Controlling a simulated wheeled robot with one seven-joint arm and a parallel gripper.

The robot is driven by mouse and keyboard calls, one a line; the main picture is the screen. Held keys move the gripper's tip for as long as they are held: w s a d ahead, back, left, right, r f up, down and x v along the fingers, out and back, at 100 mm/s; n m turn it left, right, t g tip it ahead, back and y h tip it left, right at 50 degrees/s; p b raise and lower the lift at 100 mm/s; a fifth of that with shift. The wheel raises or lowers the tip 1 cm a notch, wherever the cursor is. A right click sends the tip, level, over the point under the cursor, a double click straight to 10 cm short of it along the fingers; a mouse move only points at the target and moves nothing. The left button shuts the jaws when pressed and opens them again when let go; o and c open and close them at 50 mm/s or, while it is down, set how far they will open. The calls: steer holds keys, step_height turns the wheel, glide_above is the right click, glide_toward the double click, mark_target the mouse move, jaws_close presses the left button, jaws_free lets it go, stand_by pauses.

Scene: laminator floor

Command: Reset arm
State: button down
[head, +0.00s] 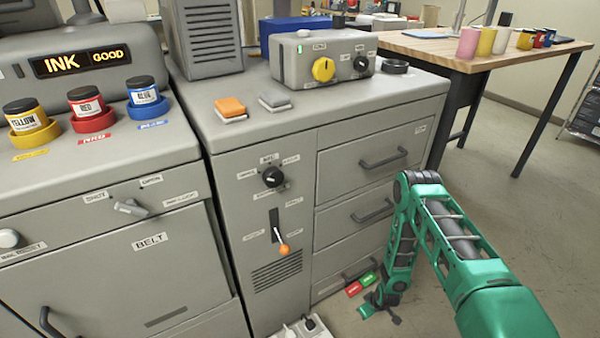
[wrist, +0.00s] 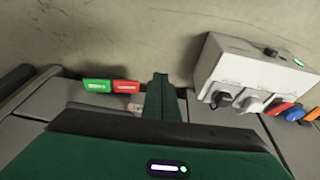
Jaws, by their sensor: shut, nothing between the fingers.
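My green arm reaches in from the lower right of the head view, bends at a high elbow and hangs down beside the grey cabinet. My gripper (head: 380,303) is low, near the floor, in front of the bottom drawer and just right of a red and green pair of buttons (head: 361,284). In the wrist view my gripper (wrist: 162,85) shows its fingers together as one green bar, with nothing held. The red and green buttons (wrist: 111,86) lie just left of the fingers there. Whether the gripper touches the cabinet cannot be told.
The grey cabinet (head: 232,180) has a black dial (head: 273,177), an orange-tipped lever (head: 284,249) and drawers. A white box with plugs (wrist: 250,80) is right of the fingers in the wrist view. A wooden table (head: 450,50) stands behind. Open floor (head: 500,215) lies right.

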steer(key=w+d+r+m+h, duration=0.1)
steer(key=w+d+r, duration=0.3)
steer(key=r, duration=0.6)
steer(key=w+d+r+m, duration=0.1)
steer(key=w+d+r, duration=0.25)
steer(key=r, duration=0.65)
steer(key=s+d+r+m+g+h, duration=0.15)
steer(key=d+r, duration=0.25)
steer(key=r, duration=0.7)
steer(key=s+d+r+m, duration=0.1)
steer(key=s+d+r, duration=0.25)
steer(key=r, duration=0.85)
steer(key=s+d+r+m+g, duration=0.1)
steer(key=s+d+r+m, duration=0.1)
steer(key=s+r, duration=0.55)
steer(key=s+d+r+m, duration=0.15)
steer(key=s+r, duration=0.35)
steer(key=r, duration=0.5)
steer(key=s+a+r+m, duration=0.1)
steer(key=s+r, duration=0.2)
steer(key=s, duration=0.4)
steer(key=s+a+r+m+y, duration=0.1)
steer(key=s+r+m, duration=0.1)
steer(key=s, duration=0.5)
steer(key=s+a+r+m, duration=0.1)
steer(key=s+r, duration=0.2)
steer(key=s, duration=0.3)
steer(key=shift+s+a+r+m+g, duration=0.3)
steer(key=shift+s+r+g, duration=0.05)
steer(key=shift+s, duration=0.05)
